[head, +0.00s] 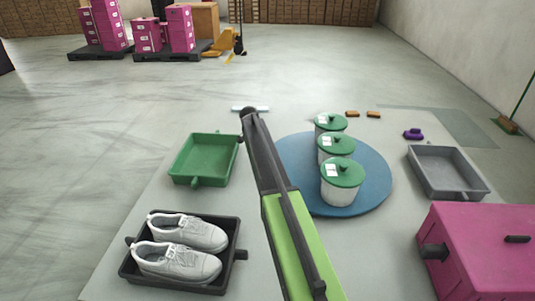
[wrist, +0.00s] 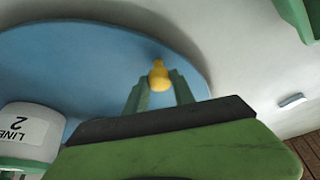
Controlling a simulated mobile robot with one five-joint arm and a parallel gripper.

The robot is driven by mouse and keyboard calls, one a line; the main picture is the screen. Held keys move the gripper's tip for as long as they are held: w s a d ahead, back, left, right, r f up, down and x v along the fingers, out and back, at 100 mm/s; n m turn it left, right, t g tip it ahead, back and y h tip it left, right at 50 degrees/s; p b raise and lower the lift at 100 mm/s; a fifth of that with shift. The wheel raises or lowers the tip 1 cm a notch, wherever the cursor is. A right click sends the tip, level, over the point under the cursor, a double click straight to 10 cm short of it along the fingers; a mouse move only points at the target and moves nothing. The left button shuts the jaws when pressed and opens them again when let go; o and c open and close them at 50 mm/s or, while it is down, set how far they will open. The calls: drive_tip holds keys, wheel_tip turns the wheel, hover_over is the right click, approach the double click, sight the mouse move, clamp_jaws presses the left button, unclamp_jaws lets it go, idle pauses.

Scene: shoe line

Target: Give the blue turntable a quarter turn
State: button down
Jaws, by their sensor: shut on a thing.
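The blue turntable (head: 370,172) is a flat round disc right of my arm, and it fills much of the wrist view (wrist: 70,60). Three white tubs with green lids, a far one (head: 330,122), a middle one (head: 335,148) and a near one (head: 342,184), stand in a row on it. A yellow knob (wrist: 159,72) stands up near the disc's edge. My gripper (wrist: 158,88) has its green fingers on either side of this knob, shut on it. In the head view my arm hides the gripper and knob.
A green tray (head: 190,178) and a black tray with white-grey shoes (head: 180,283) stand left of my arm. A grey tray (head: 420,183) and a pink box (head: 480,245) stand at right. A tub labelled LINE 2 (wrist: 30,128) is close left of my gripper.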

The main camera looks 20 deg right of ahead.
drive_tip(key=shift+w+a, duration=0.15)
drive_tip(key=shift+a, duration=0.15)
drive_tip(key=c, duration=1.1)
unclamp_jaws()
drive_tip(key=shift+o, duration=0.2)
drive_tip(key=shift+d, duration=0.2)
drive_tip(key=p+v, duration=1.6)
drive_tip(key=v, duration=0.1)
drive_tip(key=shift+r, duration=0.25)
drive_tip(key=shift+f, duration=0.1)
